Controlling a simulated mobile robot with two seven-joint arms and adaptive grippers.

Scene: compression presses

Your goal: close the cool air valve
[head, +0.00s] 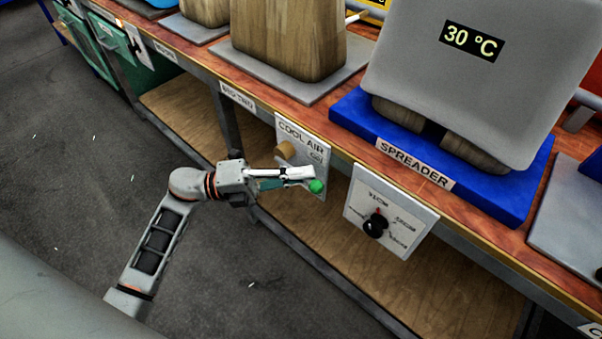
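The cool air panel (314,157) is a pale plate on the front of the bench, labelled COOL AIR. A tan round knob or pipe stub (285,150) sticks out of it. A green ball (317,186), which looks like the end of the valve's handle, shows at the panel's lower part. My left gripper (300,178) reaches in from the left, in front of the panel, its fingertips right by the green ball. The fingers overlap, so I cannot tell whether they grip the handle. The rest of the valve is hidden behind the gripper. My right gripper is not in view.
A second panel (408,228) with a black dial stands to the right. Above it, a blue base (490,193) labelled SPREADER carries a grey block reading 30 °C. A wooden lower shelf (400,285) runs under the bench. The grey floor (80,180) at left is open.

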